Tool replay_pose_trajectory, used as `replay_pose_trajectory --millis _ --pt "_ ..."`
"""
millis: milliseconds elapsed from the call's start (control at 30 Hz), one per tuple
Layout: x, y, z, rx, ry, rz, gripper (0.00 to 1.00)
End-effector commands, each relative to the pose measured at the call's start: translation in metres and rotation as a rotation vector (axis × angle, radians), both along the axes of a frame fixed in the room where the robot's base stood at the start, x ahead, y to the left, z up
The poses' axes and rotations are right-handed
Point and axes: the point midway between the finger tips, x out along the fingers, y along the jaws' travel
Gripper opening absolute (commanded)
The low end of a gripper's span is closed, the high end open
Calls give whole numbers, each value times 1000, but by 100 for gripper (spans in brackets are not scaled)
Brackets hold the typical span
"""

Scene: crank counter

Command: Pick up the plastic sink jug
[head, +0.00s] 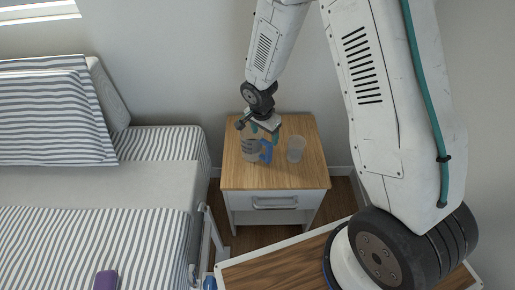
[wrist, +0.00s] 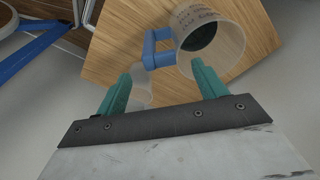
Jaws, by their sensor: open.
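The plastic sink jug (head: 250,148) is a translucent jug with a blue handle on its right side, upright on the wooden bedside cabinet (head: 240,178). In the wrist view the jug (wrist: 232,42) is at the top right, with its square blue handle (wrist: 150,50) toward the left. My gripper (head: 265,133) is above the jug and handle. In the wrist view its teal fingers (wrist: 161,70) are open and empty, with the handle just beyond the gap between their tips. I see no contact with the handle.
A clear cup (head: 296,149) stands right of the jug on the same cabinet and shows partly behind the left finger in the wrist view (wrist: 140,88). A striped bed (head: 90,235) is at the left, and the wall is close behind the cabinet. The cabinet top's front is clear.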

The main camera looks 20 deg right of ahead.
Motion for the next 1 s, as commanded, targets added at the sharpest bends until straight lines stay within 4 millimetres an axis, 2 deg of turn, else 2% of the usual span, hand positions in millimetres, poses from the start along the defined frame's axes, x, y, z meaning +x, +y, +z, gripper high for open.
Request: replay_pose_trajectory --millis 600,867,900,1000 --pt "3 -8 -76 1 3 -5 70" --pt "4 -8 -80 2 0 -6 70" --pt "4 -8 -80 2 0 -6 68" --pt "4 -8 -80 2 1 -6 40"
